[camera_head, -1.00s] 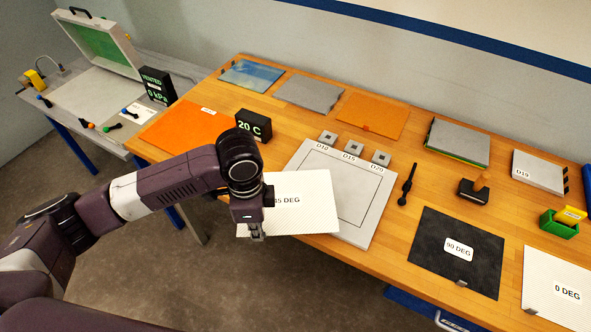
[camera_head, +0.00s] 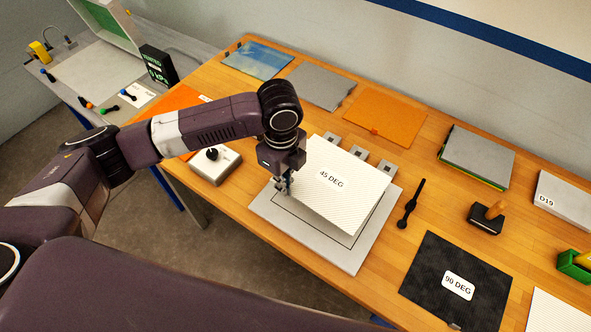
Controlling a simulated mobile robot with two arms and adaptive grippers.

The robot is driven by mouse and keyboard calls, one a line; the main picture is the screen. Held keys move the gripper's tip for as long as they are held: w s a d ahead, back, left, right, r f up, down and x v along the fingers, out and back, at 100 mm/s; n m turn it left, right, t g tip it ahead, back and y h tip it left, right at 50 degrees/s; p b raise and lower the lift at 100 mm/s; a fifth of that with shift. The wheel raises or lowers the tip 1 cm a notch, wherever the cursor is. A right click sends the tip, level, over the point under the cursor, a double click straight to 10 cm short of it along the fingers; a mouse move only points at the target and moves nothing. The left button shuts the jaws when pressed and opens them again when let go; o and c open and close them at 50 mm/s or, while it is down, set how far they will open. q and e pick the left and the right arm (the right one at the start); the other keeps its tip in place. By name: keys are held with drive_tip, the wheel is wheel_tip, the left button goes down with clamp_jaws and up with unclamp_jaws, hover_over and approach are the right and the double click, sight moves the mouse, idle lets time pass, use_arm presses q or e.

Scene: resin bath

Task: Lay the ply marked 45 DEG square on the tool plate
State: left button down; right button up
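The ply marked 45 DEG (camera_head: 340,178) is a white textured sheet over the tool plate (camera_head: 345,260), a grey plate with a thin dark outline. It covers the plate's middle and back right part; the plate's left and front margins and part of the outline show. The ply looks slightly turned against the outline, and I cannot tell if it touches the plate. My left gripper (camera_head: 284,186) is at the ply's left edge, with its fingers closed on that edge. The gripper hides the ply's left corner. My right gripper is out of view.
Small grey blocks (camera_head: 357,152) stand behind the ply, partly hidden by it. A black tool (camera_head: 410,204) lies right of the plate. The 90 DEG ply (camera_head: 457,285) lies front right, beside a black stamp-like block (camera_head: 486,218). A grey box with a knob (camera_head: 214,164) stands left.

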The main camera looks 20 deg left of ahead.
use_arm(q)
drive_tip(key=f, duration=0.3)
drive_tip(key=shift+s+a+f+b, duration=0.15)
drive_tip(key=shift+s+f+b, duration=0.1)
drive_tip(key=shift+s+b, duration=0.1)
drive_tip(key=shift+f, duration=0.55)
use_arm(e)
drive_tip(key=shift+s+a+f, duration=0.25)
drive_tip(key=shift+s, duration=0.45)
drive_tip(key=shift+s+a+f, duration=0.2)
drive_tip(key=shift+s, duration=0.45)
use_arm(q)
drive_tip(key=shift+p, duration=0.35)
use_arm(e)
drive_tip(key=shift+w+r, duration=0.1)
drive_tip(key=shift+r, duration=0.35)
